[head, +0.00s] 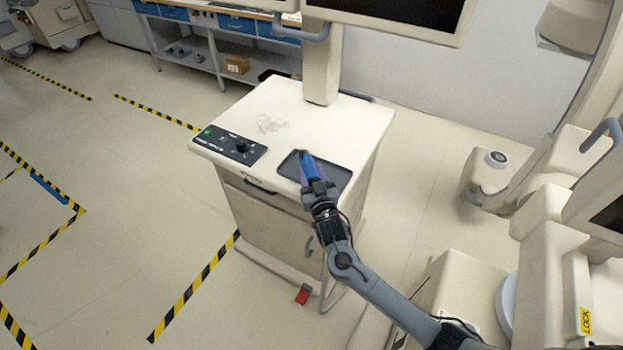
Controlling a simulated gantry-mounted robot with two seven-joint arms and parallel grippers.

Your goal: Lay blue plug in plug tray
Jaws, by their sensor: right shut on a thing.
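The blue plug (308,166) is at the tip of my right gripper (313,183), which is shut on it. The plug is over the dark plug tray (335,177) on the front right of the cart top (290,105). I cannot tell whether the plug touches the tray floor. The gripper hides the near middle part of the tray. My left gripper is not in view.
A black control panel (230,145) with a knob sits on the cart's front left edge. A monitor post (321,65) rises at the back. Pale equipment (560,240) stands at the right.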

